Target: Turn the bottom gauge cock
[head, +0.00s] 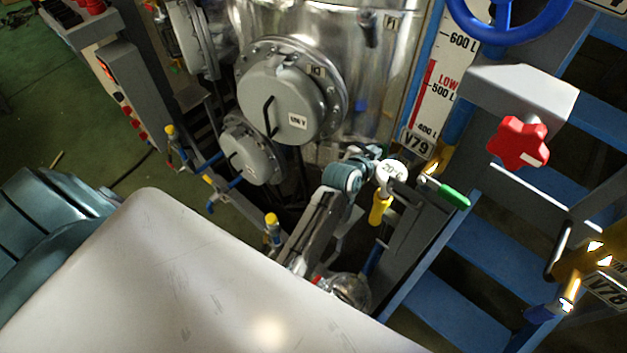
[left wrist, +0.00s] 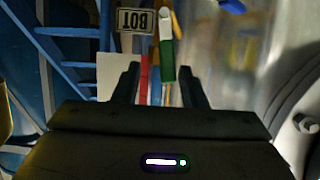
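A cock handle with a green grip (head: 455,196) and a white stem shows right of centre in the head view, beside the foot of the level scale (head: 433,85). In the left wrist view the green grip (left wrist: 167,60) appears between the two dark fingertips of my left gripper (left wrist: 160,78). A "BOT" label (left wrist: 136,20) shows next to the handle. My right gripper is not in view.
Blue stairs (head: 485,245) stand right of the gauge, with a red star knob (head: 518,143) above. A steel tank (head: 290,25) with round covers is at the left. A yellow handle (head: 380,208) sits close left of the green grip.

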